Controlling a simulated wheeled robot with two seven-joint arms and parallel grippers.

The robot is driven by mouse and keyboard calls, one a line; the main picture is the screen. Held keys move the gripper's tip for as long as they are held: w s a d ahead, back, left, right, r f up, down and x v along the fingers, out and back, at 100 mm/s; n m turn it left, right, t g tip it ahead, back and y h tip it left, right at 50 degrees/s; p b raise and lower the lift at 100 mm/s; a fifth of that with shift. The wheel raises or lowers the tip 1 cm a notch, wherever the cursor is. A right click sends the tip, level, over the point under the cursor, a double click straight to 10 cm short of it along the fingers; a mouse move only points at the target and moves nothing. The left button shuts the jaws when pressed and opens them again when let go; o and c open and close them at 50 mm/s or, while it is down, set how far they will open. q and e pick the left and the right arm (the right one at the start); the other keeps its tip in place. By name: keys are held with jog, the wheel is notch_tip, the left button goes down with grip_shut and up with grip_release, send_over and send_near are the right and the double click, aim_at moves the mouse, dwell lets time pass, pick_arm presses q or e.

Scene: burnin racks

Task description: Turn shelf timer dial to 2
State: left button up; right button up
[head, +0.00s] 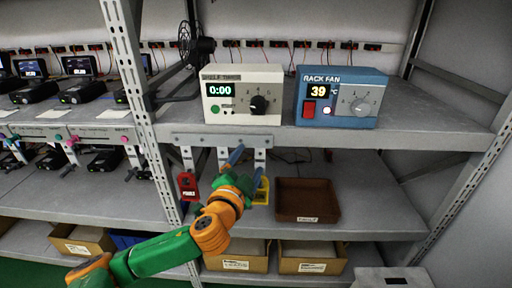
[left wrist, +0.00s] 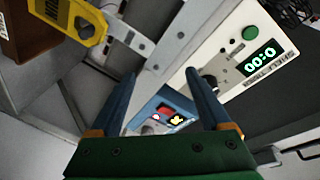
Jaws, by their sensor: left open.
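The shelf timer (head: 243,81) is a cream box on the upper shelf, with a display reading 0:00, a green button (head: 215,109) and a black dial (head: 259,104) with numbers around it. In the left wrist view the timer (left wrist: 232,100) is tilted at the right, its dial (left wrist: 209,82) partly hidden behind a finger. My left gripper (head: 248,167) is open and empty, below the shelf's front edge and below the dial, apart from it. It also shows in the left wrist view (left wrist: 160,85). The pointer's exact setting is too small to tell. My right gripper is not in view.
The blue rack fan box (head: 340,97) stands right of the timer, its display reading 39. A bracket rail (head: 225,140) with hanging red and yellow tags (head: 261,190) is at the shelf edge. A brown tray (head: 307,200) sits on the lower shelf. A rack post (head: 140,90) stands left.

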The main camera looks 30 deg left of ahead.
aim_at(257, 109)
pick_arm(q)
notch_tip(257, 109, up, 10)
jog(key=w+a+m+t, duration=0.1)
jog(key=w+m+t, duration=0.1)
jog(key=t, duration=0.1)
jog(key=p+x, duration=0.3)
jog(key=x, duration=0.2)
jog(key=shift+w+a+f, duration=0.15)
jog(key=shift+f, duration=0.05)
jog(key=shift+w+a, duration=0.1)
jog(key=shift+w, duration=0.25)
jog(key=shift+s, duration=0.1)
grip_shut()
